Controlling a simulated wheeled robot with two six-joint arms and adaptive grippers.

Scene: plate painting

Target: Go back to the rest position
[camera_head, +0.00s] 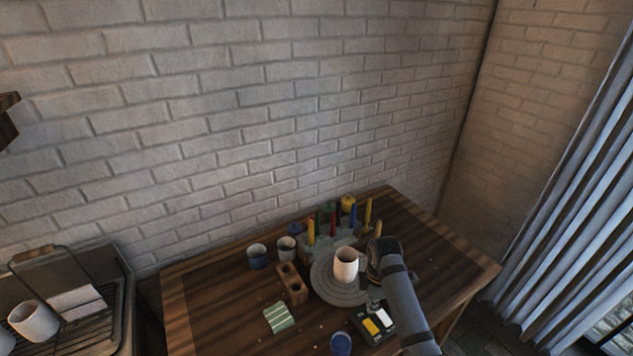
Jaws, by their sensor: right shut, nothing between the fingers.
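My right arm comes in from the bottom right over the table. Its gripper (375,298) points down, shut and empty, beside the round grey turntable (338,297) and just above the small paint palette (383,328). A cream cup (346,264) stands on the turntable, left of my right wrist. The gripper's fingers are small and partly hidden by the wrist. My left gripper is not in view.
The wooden table (230,307) stands against a brick wall. Coloured brushes or pens stand in a rack (330,243) at the back. Two cups (258,256), a wooden block (292,283), a striped cloth (279,318) and a blue pot (341,343) surround the turntable. A drying rack (95,308) is at left.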

